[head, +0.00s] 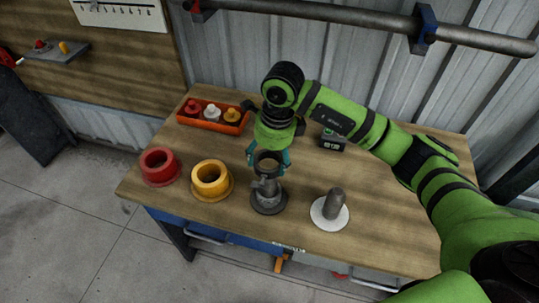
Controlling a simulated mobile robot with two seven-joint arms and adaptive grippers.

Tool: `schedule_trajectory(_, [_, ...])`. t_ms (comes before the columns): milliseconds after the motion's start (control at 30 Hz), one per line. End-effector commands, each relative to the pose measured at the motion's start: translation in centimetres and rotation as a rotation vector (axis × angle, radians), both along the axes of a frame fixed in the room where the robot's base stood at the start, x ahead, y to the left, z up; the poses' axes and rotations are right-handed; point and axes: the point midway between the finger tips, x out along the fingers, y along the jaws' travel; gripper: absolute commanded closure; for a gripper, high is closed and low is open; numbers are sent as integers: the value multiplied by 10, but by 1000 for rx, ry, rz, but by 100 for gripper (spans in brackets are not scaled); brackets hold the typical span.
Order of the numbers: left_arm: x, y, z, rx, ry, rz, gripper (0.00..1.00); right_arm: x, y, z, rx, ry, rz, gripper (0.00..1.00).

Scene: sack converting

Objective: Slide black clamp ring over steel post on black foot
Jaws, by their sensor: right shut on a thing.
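My right gripper (267,160) points down over the front middle of the workbench, its teal fingers on either side of the black clamp ring (269,174). It is shut on the ring. Brown shows through the ring's opening. The black foot (269,205) stands on the bench just below, with the grey steel post (265,190) rising from it toward the ring. The ring overlaps the post's upper part, so I cannot tell whether the post is inside it. My left gripper is out of view.
A yellow flanged collar (211,178) and a red one (159,165) stand to the left. A grey post on a white foot (331,211) stands to the right. An orange tray (212,124) with several knobs and a small dark device (333,141) lie behind. The right of the workbench (390,215) is clear.

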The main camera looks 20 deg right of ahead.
Motion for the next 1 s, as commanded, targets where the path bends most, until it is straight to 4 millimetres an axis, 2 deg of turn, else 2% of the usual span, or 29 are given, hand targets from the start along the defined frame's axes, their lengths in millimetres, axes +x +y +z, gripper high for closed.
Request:
schedule_trajectory(100, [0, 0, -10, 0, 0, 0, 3, 1, 0, -9, 1, -3, 0, 84])
schedule_trajectory(1000, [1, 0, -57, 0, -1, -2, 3, 1, 0, -60, 2, -2, -1, 85])
